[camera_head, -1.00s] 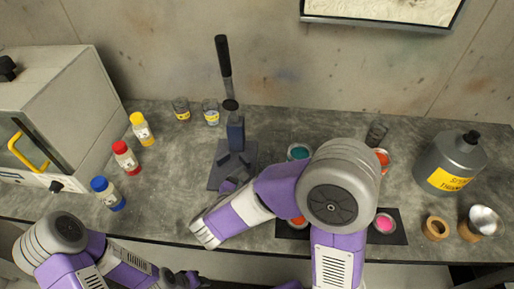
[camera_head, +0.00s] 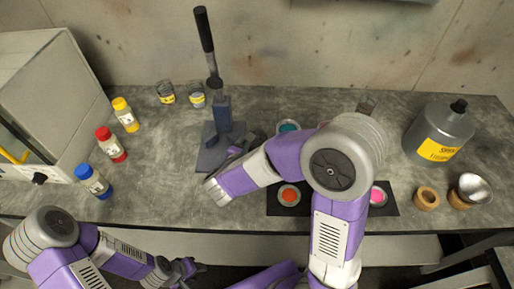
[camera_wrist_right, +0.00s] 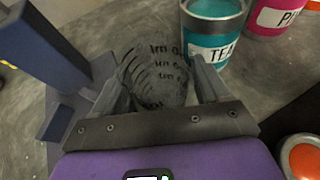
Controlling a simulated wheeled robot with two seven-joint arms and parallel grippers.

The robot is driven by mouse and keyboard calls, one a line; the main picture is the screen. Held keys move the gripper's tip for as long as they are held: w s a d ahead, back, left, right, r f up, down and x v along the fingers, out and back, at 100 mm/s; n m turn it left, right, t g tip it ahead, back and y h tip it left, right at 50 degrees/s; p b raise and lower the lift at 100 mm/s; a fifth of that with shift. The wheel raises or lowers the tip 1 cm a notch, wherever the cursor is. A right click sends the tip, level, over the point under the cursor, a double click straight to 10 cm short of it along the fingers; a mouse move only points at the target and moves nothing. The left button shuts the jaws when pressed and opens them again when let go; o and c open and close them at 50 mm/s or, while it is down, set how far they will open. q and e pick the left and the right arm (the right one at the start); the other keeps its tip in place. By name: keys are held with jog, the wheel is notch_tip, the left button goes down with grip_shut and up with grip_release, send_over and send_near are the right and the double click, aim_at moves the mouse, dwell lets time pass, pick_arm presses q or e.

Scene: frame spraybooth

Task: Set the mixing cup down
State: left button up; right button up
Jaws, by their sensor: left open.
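The mixing cup (camera_wrist_right: 155,75) is clear with dark printed markings. In the right wrist view it sits between the two fingers of my right gripper (camera_wrist_right: 157,88), which appear to press on its sides. Whether its base touches the bench cannot be told. In the head view my right arm hides the cup, and the hand is mostly covered near the press base. My left gripper (camera_head: 188,268) is open and empty, low in front of the bench.
A dark lever press (camera_head: 222,118) stands close to the right hand. A teal can (camera_wrist_right: 213,30) and a pink can (camera_wrist_right: 272,12) are just beyond the cup. An orange can (camera_head: 289,195) stands on the dark mat. Bottles (camera_head: 112,146) stand at left, a thinner container (camera_head: 438,135) at right.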

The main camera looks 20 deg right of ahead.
jog(key=c, duration=0.8)
jog(key=shift+r, duration=0.1)
jog(key=shift+c, duration=0.2)
